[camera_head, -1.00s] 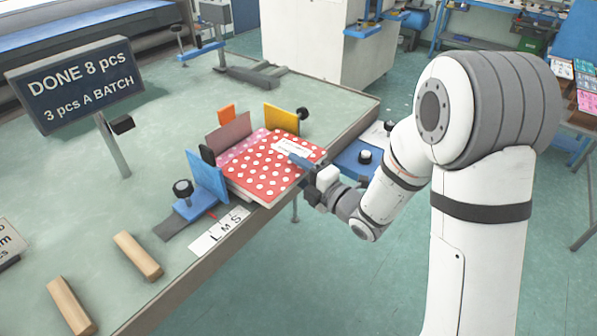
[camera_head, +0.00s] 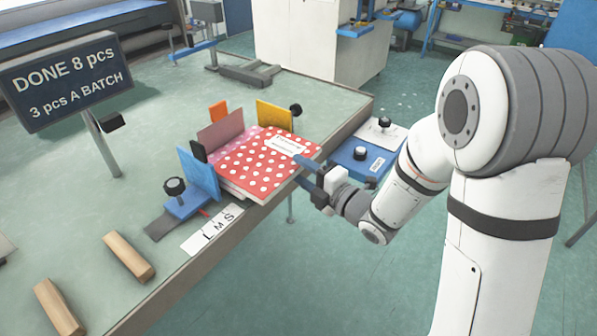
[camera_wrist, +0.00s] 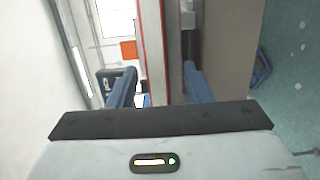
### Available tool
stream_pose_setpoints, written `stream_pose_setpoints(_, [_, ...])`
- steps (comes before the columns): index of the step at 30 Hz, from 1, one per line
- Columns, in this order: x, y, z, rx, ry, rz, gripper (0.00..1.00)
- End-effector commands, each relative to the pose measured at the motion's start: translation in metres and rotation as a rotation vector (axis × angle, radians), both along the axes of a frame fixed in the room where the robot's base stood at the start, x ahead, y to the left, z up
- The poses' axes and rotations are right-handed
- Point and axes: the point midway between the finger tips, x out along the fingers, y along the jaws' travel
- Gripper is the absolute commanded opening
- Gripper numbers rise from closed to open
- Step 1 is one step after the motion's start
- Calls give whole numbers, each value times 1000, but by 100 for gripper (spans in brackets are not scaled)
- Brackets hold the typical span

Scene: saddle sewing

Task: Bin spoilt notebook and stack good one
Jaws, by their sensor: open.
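A red notebook with white dots (camera_head: 255,170) lies flat on top of a stack, with a white label (camera_head: 286,146) near its far right corner. A pink dotted cover (camera_head: 236,150) shows at its far left side. My gripper (camera_head: 305,173) is open at the stack's right edge, beside the table's edge, with two blue fingers apart. In the wrist view the red cover's edge (camera_wrist: 161,45) stands between the left and right fingers, near the gripper (camera_wrist: 158,88). I cannot tell whether a finger touches it. No bin is clearly identifiable.
Blue (camera_head: 199,174), mauve (camera_head: 220,130), orange (camera_head: 219,111) and yellow (camera_head: 274,116) upright plates surround the stack. A size strip marked L M S (camera_head: 212,229) lies in front. Two wooden blocks (camera_head: 129,256) lie at lower left. A blue fixture (camera_head: 357,160) stands right of the table.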

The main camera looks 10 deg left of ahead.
Motion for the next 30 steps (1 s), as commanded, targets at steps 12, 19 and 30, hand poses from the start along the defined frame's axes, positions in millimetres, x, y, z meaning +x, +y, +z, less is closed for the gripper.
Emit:
stream_pose_setpoints(12, [-8,-20,-1,0,0,-2,45])
stream_pose_setpoints(19, [-12,-31,-1,0,-1,-2,45])
stream_pose_setpoints(30, [-20,-48,-1,0,0,-1,45])
